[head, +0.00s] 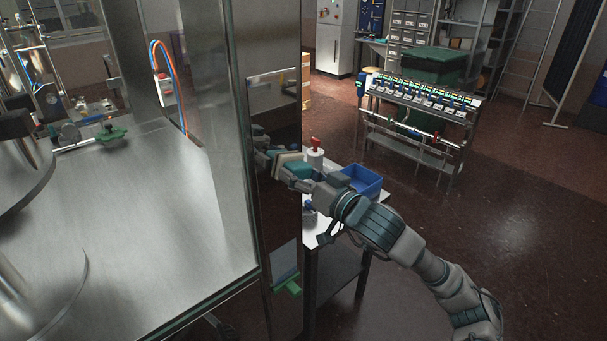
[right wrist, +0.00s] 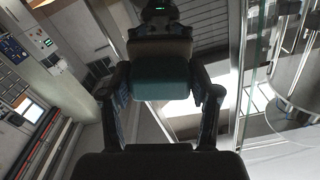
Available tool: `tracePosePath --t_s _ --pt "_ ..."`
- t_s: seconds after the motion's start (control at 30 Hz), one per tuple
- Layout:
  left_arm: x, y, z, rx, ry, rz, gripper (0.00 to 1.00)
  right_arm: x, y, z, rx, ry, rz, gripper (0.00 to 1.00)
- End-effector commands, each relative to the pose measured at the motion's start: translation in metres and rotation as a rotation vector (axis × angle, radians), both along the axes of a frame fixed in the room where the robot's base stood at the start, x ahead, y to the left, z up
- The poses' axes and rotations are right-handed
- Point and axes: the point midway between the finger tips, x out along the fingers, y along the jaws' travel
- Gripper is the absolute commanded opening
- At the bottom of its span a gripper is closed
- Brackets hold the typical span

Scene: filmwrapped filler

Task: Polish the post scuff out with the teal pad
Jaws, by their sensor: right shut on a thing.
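The post (head: 272,120) is a tall, dark, shiny upright at the corner of the metal enclosure in the head view. I cannot make out the scuff on it. My right gripper (head: 296,172) reaches in from the lower right to the post's face and is shut on the teal pad (head: 297,168). A mirrored image of the gripper shows in the post. In the right wrist view the pad (right wrist: 160,79) sits between my two fingers, with a paler block behind it. I cannot tell whether the pad touches the post. My left gripper is not in view.
Below my right forearm a small table (head: 314,228) carries a blue bin (head: 364,181) and a red-topped white bottle (head: 315,155). The enclosure's metal deck (head: 150,215) lies left of the post. A rack of parts (head: 420,100) stands farther back. Open floor lies to the right.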

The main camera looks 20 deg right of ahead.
Motion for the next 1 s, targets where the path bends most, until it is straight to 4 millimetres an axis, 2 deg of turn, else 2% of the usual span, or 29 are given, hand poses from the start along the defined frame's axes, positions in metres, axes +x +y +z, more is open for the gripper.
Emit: tracePosePath --t_s 0.2,0.47,0.73,1.0 --pt "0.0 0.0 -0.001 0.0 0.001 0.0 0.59 -0.006 0.021 0.001 -0.001 -0.003 0.004 0.29" --pt "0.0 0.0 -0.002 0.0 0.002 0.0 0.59 -0.009 0.03 0.0 -0.001 -0.002 0.003 0.29" --pt "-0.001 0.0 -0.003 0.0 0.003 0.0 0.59 -0.019 0.053 0.001 -0.001 -0.003 0.004 0.29" --pt "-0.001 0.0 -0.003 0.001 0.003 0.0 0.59 -0.02 0.054 0.001 0.001 -0.002 0.001 0.29"
